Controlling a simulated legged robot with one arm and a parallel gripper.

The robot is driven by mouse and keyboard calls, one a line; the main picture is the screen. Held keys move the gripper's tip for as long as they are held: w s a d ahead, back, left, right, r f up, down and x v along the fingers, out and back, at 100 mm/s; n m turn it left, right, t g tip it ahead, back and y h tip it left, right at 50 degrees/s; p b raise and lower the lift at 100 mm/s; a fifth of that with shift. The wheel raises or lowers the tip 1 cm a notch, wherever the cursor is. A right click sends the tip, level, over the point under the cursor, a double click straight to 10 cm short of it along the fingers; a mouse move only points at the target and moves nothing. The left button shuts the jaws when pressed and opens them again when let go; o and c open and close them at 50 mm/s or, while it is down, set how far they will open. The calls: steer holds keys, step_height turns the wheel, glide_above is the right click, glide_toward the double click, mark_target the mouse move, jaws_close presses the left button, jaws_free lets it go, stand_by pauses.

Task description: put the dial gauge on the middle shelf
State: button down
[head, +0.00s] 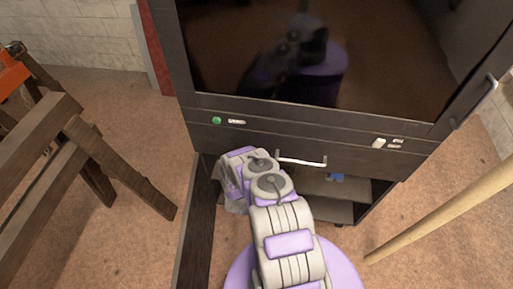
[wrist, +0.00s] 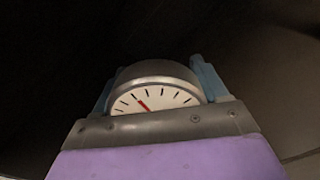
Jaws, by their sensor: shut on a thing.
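The dial gauge (wrist: 155,92) has a white face, black marks, a red needle and a grey metal rim. It shows in the wrist view, between the two blue fingers of my gripper (wrist: 155,82), which is shut on it. In the head view my arm bends down at the cabinet's lower left front, and the gripper and gauge are hidden there. The dark cabinet (head: 290,136) has open shelving below its drawer front. A shelf board (head: 350,188) shows there, partly covered by my arm. I cannot tell which shelf is the middle one.
A small blue thing (head: 336,177) lies inside the low shelving. The drawer front has a handle (head: 301,160); a green button (head: 217,120) and a white switch (head: 379,143) sit above. A wooden trestle (head: 110,165) stands left, a pale pole (head: 440,211) slants at right. Some brown floor is clear.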

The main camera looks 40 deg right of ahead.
steer(key=f+b+x, duration=0.1)
steer(key=b+x, duration=0.1)
steer(key=x, duration=0.5)
steer(key=shift+w+b, duration=0.4)
steer(key=shift+w, duration=0.2)
steer(key=shift+c, duration=1.2)
jaws_free()
steer(key=shift+a+r, duration=0.1)
steer(key=shift+a, duration=0.1)
steer(key=shift+o, duration=0.7)
steer(key=shift+d, duration=0.2)
steer(key=shift+o, duration=0.3)
steer(key=shift+s+d+f, duration=0.1)
steer(key=shift+d+f, duration=0.2)
steer(key=shift+d, duration=0.25)
steer(key=p+v, duration=0.2)
steer(key=v, duration=1)
steer(key=shift+a+r, duration=0.1)
steer(key=shift+a, duration=0.3)
